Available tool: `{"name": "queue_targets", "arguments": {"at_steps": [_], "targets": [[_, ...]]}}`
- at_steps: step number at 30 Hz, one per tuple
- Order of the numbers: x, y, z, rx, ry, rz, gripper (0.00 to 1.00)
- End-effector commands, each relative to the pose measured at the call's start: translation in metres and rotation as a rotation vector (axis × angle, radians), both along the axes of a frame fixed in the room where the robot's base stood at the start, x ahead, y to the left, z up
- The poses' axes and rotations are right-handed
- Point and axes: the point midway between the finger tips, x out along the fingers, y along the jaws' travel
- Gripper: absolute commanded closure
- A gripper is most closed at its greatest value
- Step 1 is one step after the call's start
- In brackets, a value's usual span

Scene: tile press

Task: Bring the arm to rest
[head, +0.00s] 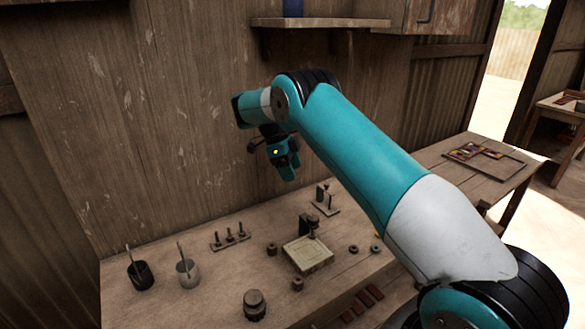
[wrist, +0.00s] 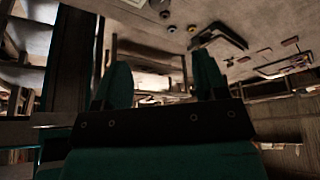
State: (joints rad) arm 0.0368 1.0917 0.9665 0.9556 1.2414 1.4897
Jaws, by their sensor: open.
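My gripper (head: 289,172) hangs in the air above the back of the workbench, in front of the plank wall, with my teal arm bent above the bench. In the wrist view its two teal fingers (wrist: 163,88) stand wide apart with nothing between them. The gripper is open and empty and touches nothing that I can see. The workbench (head: 216,294) lies below it, clear of the fingers.
On the bench are a square pale tile press (head: 308,254), a small rack of pegs (head: 230,238), a dark pot (head: 140,275), a pale pot (head: 188,272) and a dark round jar (head: 254,305). A shelf (head: 320,22) juts from the wall above. A side table (head: 490,178) stands right.

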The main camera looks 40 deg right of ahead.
Motion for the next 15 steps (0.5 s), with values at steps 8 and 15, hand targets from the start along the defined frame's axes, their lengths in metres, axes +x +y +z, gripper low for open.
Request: {"name": "queue_targets", "arguments": {"at_steps": [8, 15], "targets": [[0.000, -0.001, 0.000, 0.000, -0.001, -0.001, 0.34], [-0.003, 0.020, 0.022, 0.063, 0.017, 0.276, 0.34]]}}
